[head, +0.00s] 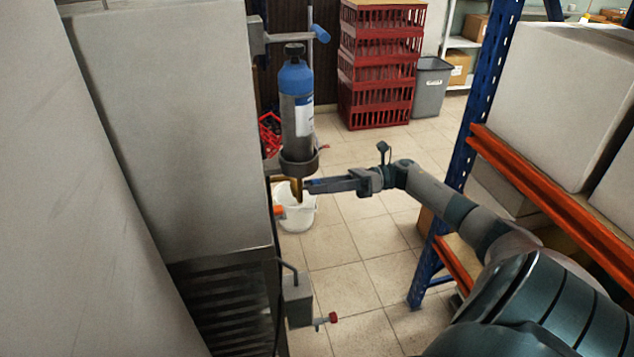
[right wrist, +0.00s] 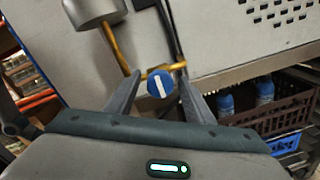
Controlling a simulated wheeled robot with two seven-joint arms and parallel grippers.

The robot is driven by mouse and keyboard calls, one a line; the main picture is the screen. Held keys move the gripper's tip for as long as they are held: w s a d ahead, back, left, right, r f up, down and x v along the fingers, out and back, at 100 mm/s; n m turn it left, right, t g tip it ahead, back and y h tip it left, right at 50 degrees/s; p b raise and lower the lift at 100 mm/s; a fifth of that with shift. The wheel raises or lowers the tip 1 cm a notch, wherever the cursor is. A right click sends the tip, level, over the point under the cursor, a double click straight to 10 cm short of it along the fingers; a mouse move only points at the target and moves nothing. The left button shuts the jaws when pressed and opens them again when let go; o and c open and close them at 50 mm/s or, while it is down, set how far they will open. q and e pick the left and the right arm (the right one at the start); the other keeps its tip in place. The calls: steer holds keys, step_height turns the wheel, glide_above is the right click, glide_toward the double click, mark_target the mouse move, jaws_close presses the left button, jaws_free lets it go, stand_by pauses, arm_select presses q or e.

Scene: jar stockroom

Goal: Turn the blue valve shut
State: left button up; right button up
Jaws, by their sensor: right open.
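The blue valve (right wrist: 160,84) is a round blue knob with a white bar on its face, in the middle of the right wrist view. It sits on a thin brass pipe (right wrist: 117,50), and its bar appears tilted and roughly crosswise to the short pipe stretch behind. My right gripper (right wrist: 159,76) is open, with one finger on each side of the knob and visible gaps between. In the head view my right gripper (head: 309,186) reaches left to the brass pipe under a grey cylinder with a blue top (head: 297,105). My left gripper is out of view.
A large grey cabinet (head: 165,120) fills the left. A white bucket (head: 296,216) stands on the floor below my gripper. A blue and orange rack (head: 480,100) stands right. Red crates (head: 378,70) and a grey bin (head: 430,90) stand behind; tiled floor between is clear.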

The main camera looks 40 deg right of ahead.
steer(key=shift+w+a, duration=0.15)
steer(key=shift+a, duration=0.05)
steer(key=shift+c, duration=0.5)
steer(key=c, duration=0.9)
